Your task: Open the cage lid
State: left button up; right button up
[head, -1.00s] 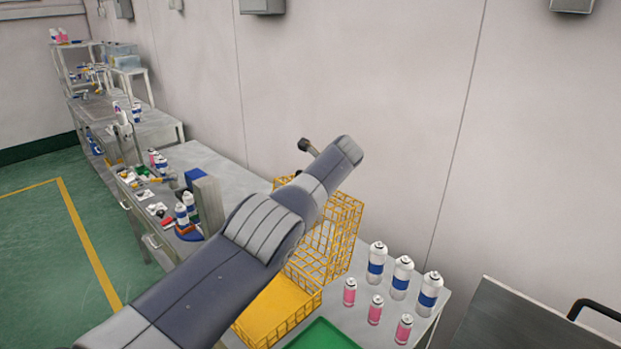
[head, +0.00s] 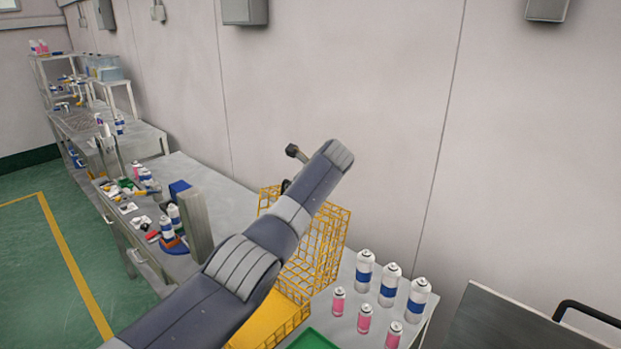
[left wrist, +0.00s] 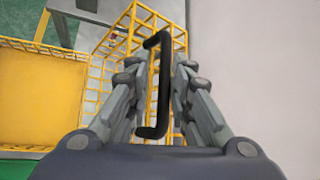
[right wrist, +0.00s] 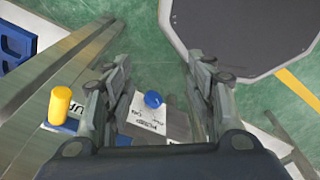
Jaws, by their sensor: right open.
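The yellow wire cage (head: 328,246) stands on the metal table by the wall, partly hidden behind my left arm in the head view. It also fills the middle of the left wrist view (left wrist: 110,48). A black bar handle (left wrist: 164,85) stands between my left gripper's fingers (left wrist: 165,70). The fingers are drawn close together and look shut on it. I cannot tell clearly where the lid's edges run. My right gripper (right wrist: 158,70) is open and empty, seen only in its own wrist view.
White cans with blue bands (head: 389,284) and pink cans (head: 364,318) stand right of the cage. A yellow tray surface (left wrist: 40,85) lies beside it. Below my right gripper are a blue cap (right wrist: 153,99), a labelled sheet (right wrist: 150,118) and a yellow cylinder (right wrist: 60,104).

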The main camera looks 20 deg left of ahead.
pick_arm(q)
jog(key=v, duration=0.9)
jog(key=shift+s+d+f, duration=0.1)
dwell(0.3)
